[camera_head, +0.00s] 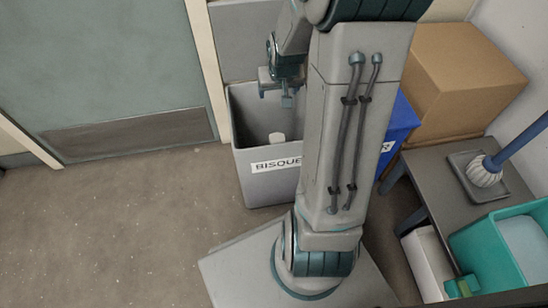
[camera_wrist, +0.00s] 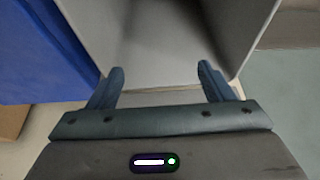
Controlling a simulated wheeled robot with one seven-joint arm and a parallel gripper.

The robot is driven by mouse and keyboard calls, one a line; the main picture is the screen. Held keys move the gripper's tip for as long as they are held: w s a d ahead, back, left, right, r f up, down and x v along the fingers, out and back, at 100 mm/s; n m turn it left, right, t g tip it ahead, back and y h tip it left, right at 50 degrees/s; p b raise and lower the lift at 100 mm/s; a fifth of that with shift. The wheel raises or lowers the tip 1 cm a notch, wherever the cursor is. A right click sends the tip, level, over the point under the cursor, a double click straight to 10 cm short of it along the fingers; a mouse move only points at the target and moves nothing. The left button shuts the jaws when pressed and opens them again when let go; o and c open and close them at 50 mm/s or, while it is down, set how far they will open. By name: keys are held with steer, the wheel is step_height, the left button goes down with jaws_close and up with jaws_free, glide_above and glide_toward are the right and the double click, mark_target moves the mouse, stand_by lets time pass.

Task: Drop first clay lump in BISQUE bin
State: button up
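The grey BISQUE bin (camera_head: 268,180) stands against the back wall, its open top facing up and its label on the front. My gripper (camera_head: 276,98) is over the bin's opening. In the wrist view my gripper (camera_wrist: 160,72) has its two fingers wide apart with nothing between them, and the bin's pale inner walls (camera_wrist: 225,25) show beyond. A small pale lump (camera_head: 276,138) shows inside the bin below my gripper, close to the front wall. I cannot tell whether it rests on something. No lump shows in the wrist view.
A blue bin (camera_head: 402,122) stands right of the BISQUE bin, partly hidden by my arm. Floor at left is clear.

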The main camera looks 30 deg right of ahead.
steer(key=p+v, duration=0.6)
steer(key=v, duration=0.8)
steer(key=shift+f, duration=0.1)
steer(key=s+a+r+n+p, duration=0.1)
steer(key=s+a+r+p, duration=0.3)
steer(key=r+p, duration=0.6)
steer(key=s+a+r+n+g+p, duration=0.1)
steer(key=s+a+r+p, duration=0.3)
steer(key=r+p, duration=0.6)
steer(key=s+a+r+n+y+p, duration=0.1)
steer(key=s+a+r+p, duration=0.3)
steer(key=r+p, duration=0.6)
steer(key=shift+w+v, duration=0.3)
steer(key=shift+v, duration=2.1)
steer(key=shift+r, duration=0.1)
